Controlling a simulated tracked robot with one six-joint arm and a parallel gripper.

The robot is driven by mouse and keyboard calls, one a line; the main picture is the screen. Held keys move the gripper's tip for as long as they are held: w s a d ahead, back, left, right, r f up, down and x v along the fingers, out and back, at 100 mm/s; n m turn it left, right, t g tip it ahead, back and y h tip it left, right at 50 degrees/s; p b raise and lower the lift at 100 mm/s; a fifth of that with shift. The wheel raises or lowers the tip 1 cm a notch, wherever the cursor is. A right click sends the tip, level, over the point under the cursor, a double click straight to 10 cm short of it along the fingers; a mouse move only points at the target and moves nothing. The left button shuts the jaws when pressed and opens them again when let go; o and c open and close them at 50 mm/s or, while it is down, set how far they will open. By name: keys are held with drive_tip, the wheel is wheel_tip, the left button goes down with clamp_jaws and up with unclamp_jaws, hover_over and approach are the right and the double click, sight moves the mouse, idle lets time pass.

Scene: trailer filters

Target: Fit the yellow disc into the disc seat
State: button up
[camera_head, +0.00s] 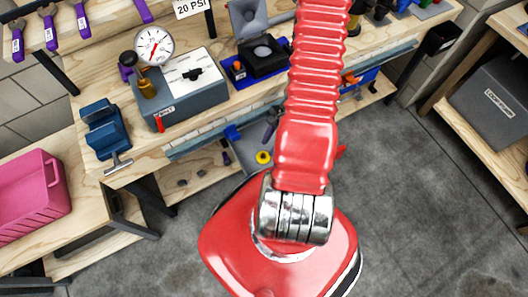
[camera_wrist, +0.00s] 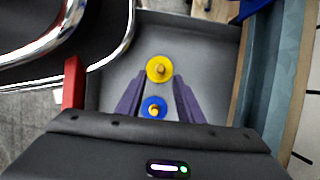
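The yellow disc (camera_wrist: 159,69), with a pale knob at its middle, lies in a grey drawer (camera_wrist: 205,38) in the wrist view. It also shows as a small yellow ring (camera_head: 263,158) in the head view. My gripper (camera_wrist: 158,78) is open, its two purple fingers apart and empty. The fingertips point toward the yellow disc, whose height gap to them I cannot tell. A blue disc (camera_wrist: 154,108) with a similar knob lies between the fingers as seen, nearer the palm. I cannot clearly make out the disc seat.
A black open box (camera_head: 264,57) stands on a blue tray on the bench. Left of it are a grey unit (camera_head: 180,95) with a gauge (camera_head: 154,46) and a blue vise (camera_head: 104,128). A pink crate (camera_head: 30,195) is at far left. The bench edge overhangs beside the drawer.

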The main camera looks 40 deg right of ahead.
sight(264, 154)
drive_tip(key=shift+x, duration=2.65)
drive_tip(key=shift+a+r, duration=0.1)
drive_tip(key=shift+r, duration=0.05)
drive_tip(key=shift+c, duration=0.6)
clamp_jaws()
